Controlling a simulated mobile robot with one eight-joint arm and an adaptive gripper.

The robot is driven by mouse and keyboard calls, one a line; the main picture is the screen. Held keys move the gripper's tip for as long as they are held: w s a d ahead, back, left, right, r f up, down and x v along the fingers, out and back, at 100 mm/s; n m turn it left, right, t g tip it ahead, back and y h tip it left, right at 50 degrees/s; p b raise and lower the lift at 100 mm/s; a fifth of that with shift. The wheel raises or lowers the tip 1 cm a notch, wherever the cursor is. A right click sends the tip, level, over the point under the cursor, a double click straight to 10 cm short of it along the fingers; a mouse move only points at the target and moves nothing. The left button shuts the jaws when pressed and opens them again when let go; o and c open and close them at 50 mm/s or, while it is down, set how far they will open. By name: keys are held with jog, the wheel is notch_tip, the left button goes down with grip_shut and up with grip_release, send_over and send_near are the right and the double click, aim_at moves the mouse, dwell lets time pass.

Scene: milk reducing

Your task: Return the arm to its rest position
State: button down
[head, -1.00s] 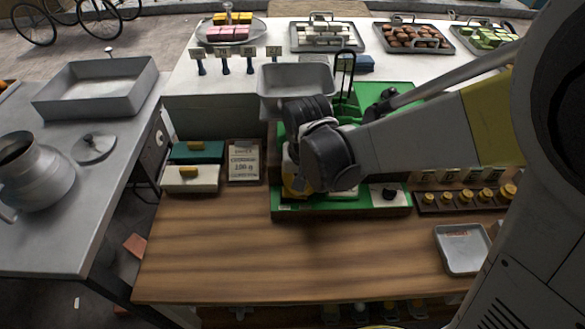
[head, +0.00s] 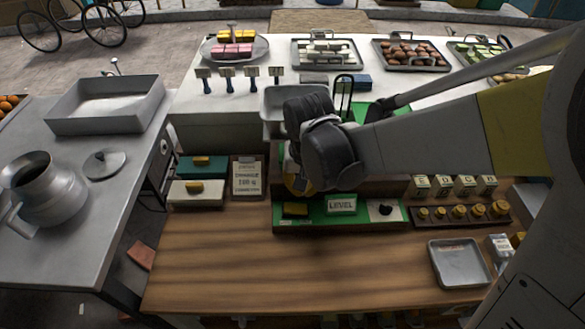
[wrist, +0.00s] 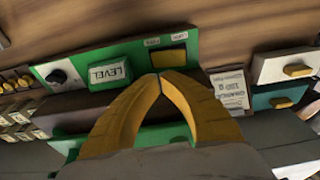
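My gripper (wrist: 158,80) shows in the wrist view with its two yellow fingers together at the tips and nothing between them. It hangs over the green scale (wrist: 200,44), beside the LEVEL plate (wrist: 108,72). In the head view my arm reaches in from the right, and its dark wrist hides most of the gripper and part of the green scale (head: 356,226). A grey metal pan (head: 274,102) sits behind the wrist. I cannot tell from the wrist view whether the fingers touch the scale.
A grey tray (head: 459,264) lies at the right of the wooden counter. Brass weights (head: 459,212) stand in a rack behind it. A card (head: 247,176) and two drawer boxes (head: 196,193) stand left of the scale. The front counter (head: 300,270) is clear.

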jog(key=s+d+r+t+b, duration=0.3)
jog(key=s+d+t+b, duration=0.2)
jog(key=d, duration=0.8)
jog(key=s+b, duration=0.3)
jog(key=s, duration=0.2)
jog(key=shift+s+d+b, duration=0.25)
jog(key=shift+s+b, duration=0.05)
